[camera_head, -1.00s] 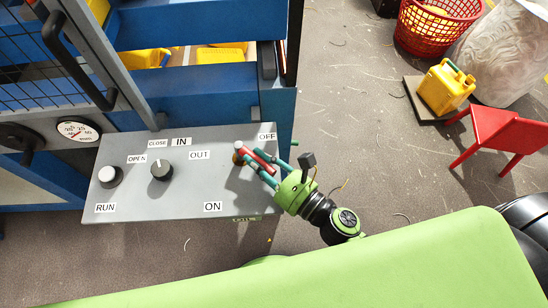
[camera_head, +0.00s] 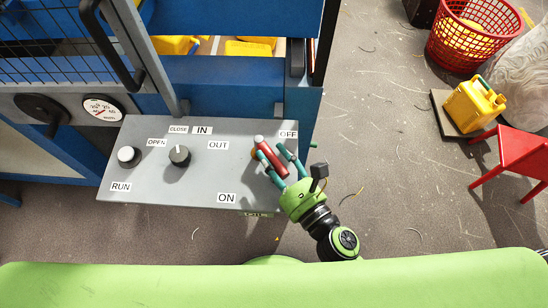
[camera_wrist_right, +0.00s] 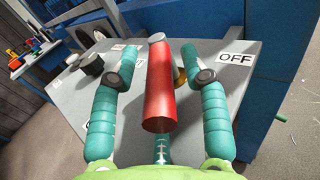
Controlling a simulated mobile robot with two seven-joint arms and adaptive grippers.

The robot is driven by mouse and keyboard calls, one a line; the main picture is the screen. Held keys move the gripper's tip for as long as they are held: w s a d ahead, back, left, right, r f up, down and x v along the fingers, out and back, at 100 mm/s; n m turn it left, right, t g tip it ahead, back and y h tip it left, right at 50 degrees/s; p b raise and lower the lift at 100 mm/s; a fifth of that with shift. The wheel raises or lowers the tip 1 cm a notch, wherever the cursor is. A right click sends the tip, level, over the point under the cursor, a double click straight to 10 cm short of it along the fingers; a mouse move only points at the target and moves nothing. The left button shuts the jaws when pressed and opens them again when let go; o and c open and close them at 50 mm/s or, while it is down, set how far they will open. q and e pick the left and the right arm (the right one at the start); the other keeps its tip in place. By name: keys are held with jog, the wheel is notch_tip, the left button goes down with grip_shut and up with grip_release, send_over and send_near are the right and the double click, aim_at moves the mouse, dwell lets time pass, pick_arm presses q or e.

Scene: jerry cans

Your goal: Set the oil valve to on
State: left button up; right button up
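The oil valve is a red handle (camera_head: 273,160) with a pale tip, on the right end of a grey panel (camera_head: 150,190). It lies slanted between the OFF label (camera_head: 289,134) above and the ON label (camera_head: 226,198) below left. My right gripper (camera_head: 271,151) is open, with a teal finger on each side of the handle. In the right wrist view the red handle (camera_wrist_right: 159,88) stands between the spread fingers, with gaps visible on both sides. I cannot tell whether the palm touches its near end. My left gripper is not in view.
The panel also carries a black knob (camera_head: 180,155) and a white-capped knob (camera_head: 128,156). A blue cabinet (camera_head: 225,85) rises behind the panel. A yellow jerry can (camera_head: 472,106), a red basket (camera_head: 470,35) and a red chair (camera_head: 515,160) stand at right. Floor between is open.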

jog(key=v, duration=1.2)
